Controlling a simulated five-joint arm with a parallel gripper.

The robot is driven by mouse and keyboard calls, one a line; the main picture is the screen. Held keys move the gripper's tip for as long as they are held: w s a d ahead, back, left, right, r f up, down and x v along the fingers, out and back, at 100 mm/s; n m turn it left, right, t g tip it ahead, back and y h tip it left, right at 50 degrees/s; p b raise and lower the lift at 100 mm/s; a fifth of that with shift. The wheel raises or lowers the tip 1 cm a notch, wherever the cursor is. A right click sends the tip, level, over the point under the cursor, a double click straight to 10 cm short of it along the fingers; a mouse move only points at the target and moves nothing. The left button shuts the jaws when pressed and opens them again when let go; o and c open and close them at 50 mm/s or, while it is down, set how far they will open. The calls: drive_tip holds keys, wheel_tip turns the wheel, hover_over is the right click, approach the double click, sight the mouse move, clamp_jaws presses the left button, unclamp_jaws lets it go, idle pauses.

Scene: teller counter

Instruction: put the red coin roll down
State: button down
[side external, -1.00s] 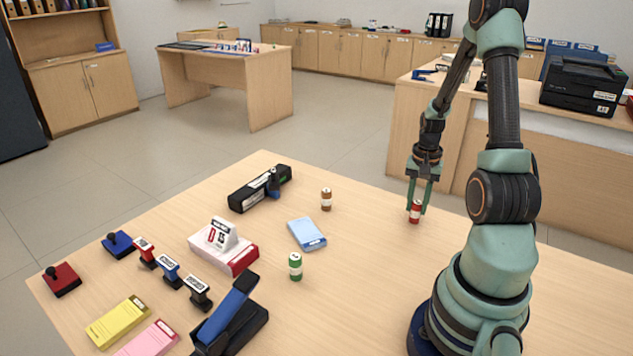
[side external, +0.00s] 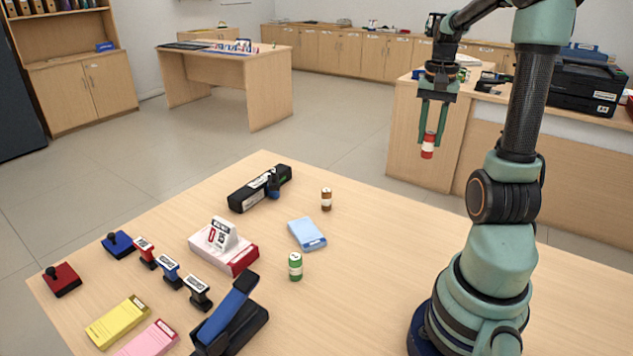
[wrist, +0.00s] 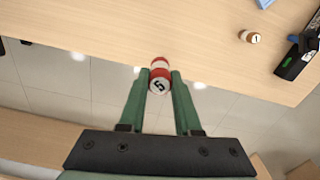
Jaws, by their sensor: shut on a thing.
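The red coin roll (side external: 428,145) is a small red cylinder with a pale band.
A brown coin roll (side external: 326,199), a blue pad of slips (side external: 307,234) and a green coin roll (side external: 295,267) stand mid-counter. A black device (side external: 248,195) lies at the back. Stamps, a calendar block and a stapler fill the left. The right side of the counter is clear.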

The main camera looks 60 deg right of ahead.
drive_tip(key=shift+w+d+r, duration=0.1)
drive_tip(key=shift+w+r, duration=0.15)
drive_tip(key=shift+r, duration=0.15)
drive_tip(key=w+n, duration=0.7)
drive_tip(key=w, duration=1)
drive_tip(key=f, duration=1.9)
drive_tip(key=shift+w+f, duration=0.25)
drive_tip(key=shift+f, duration=0.05)
drive_tip(key=shift+f, duration=0.1)
drive_tip(key=c, duration=0.6)
unclamp_jaws()
